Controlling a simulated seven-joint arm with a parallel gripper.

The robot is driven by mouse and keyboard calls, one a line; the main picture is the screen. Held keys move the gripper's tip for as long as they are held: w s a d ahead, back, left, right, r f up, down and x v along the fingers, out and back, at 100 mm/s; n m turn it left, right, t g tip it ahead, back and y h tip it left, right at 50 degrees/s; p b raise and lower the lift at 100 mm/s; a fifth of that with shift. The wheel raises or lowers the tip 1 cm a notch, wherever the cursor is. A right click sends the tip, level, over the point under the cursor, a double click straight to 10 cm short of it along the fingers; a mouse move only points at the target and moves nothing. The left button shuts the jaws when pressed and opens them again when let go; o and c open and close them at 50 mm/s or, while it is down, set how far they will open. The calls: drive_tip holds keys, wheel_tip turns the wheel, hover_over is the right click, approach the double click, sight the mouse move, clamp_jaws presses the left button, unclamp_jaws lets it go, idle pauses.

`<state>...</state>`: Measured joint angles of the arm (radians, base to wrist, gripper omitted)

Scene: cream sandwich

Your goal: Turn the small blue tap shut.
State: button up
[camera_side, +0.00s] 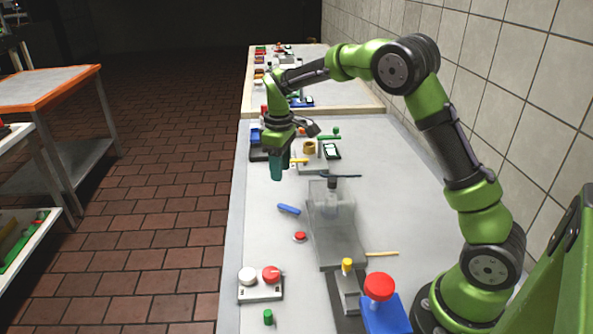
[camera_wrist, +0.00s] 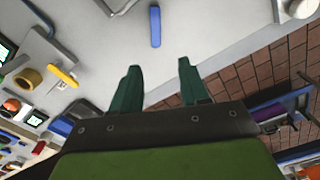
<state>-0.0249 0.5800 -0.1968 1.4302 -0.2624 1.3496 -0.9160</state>
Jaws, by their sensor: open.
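A small blue bar-shaped piece (camera_side: 288,209), which looks like the tap's handle, lies on the grey worktop left of a transparent stand. It shows upright at the top of the wrist view (camera_wrist: 155,27). Any tap body under it cannot be made out. My gripper (camera_side: 277,178) hangs above the worktop near its left edge, fingers pointing down, behind the blue piece and apart from it. In the wrist view its two teal fingers (camera_wrist: 160,66) are apart with nothing between them.
A transparent stand (camera_side: 335,225) rises right of the blue piece. A red button (camera_side: 300,237) is in front of it. A yellow-handled part (camera_side: 299,161) is close behind my gripper. A box with white and red knobs (camera_side: 260,290) stands nearer. The tiled wall bounds the right.

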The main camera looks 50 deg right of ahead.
wheel_tip(320, 180, up, 6)
drive_tip(key=f, duration=0.1)
drive_tip(key=s+a+r+m+t, duration=0.1)
drive_tip(key=s+a+m, duration=0.1)
drive_tip(key=s, duration=0.5)
drive_tip(key=s+a+r+m+t+y, duration=0.1)
drive_tip(key=s+a+m+t, duration=0.1)
drive_tip(key=s, duration=0.4)
drive_tip(key=s+a+r+m+t, duration=0.2)
drive_tip(key=s+a+m, duration=0.1)
drive_tip(key=s, duration=0.4)
drive_tip(key=shift+s+a+m+y, duration=0.3)
drive_tip(key=shift+m, duration=0.3)
drive_tip(key=shift+f, duration=0.1)
